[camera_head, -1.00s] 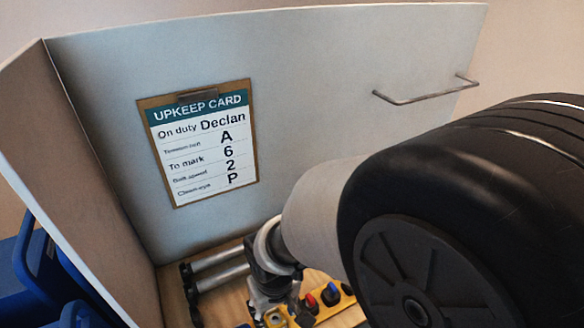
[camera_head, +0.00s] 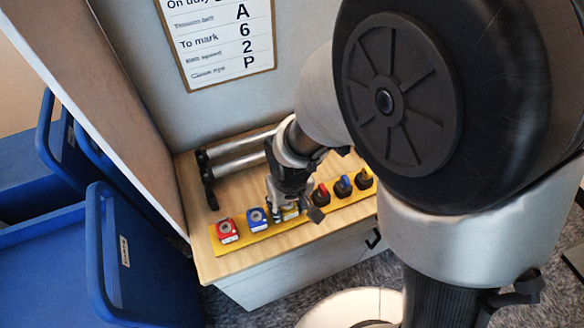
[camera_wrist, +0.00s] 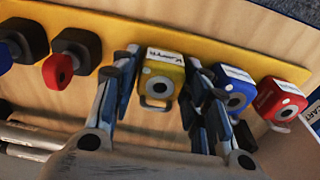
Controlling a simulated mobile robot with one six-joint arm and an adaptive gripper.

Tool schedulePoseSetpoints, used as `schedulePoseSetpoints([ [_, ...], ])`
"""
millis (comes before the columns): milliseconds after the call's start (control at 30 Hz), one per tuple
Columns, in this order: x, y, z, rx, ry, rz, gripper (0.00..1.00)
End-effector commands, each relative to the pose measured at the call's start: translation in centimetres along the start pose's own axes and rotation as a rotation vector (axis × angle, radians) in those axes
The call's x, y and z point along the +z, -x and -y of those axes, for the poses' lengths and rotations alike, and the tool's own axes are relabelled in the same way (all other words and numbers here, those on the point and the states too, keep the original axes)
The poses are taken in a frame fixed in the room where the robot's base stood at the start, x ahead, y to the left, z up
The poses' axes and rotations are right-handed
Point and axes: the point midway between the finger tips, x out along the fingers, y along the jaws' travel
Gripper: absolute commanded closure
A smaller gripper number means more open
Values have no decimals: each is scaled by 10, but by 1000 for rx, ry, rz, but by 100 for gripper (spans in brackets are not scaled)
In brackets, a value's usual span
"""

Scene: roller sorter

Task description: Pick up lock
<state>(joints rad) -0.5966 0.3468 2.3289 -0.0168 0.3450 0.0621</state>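Three padlocks sit in a row on a yellow strip (camera_wrist: 110,28). A yellow lock (camera_wrist: 160,85) is between the fingers of my gripper (camera_wrist: 162,72) in the wrist view. One finger is on each side of it, close to its sides; I see no firm grip. A blue lock (camera_wrist: 233,90) and a red lock (camera_wrist: 278,102) lie to the right of it. In the head view the red lock (camera_head: 227,231) and the blue lock (camera_head: 257,219) are left of my gripper (camera_head: 288,212), which mostly hides the yellow lock. Label text on the locks is too small to read.
Knobs with red (camera_head: 321,194), blue (camera_head: 343,186) and black (camera_head: 365,178) parts stand right of my gripper. Metal rollers (camera_head: 240,155) lie behind it. An upkeep card (camera_head: 220,40) hangs on the back panel. Blue bins (camera_head: 140,265) stand at the left.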

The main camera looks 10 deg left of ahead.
Motion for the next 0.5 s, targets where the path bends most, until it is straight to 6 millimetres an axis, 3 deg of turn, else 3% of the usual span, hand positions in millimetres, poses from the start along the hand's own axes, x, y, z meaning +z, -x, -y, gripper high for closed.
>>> schedulePoseSetpoints([
  [500,0,0,0,0,0,-1,94],
])
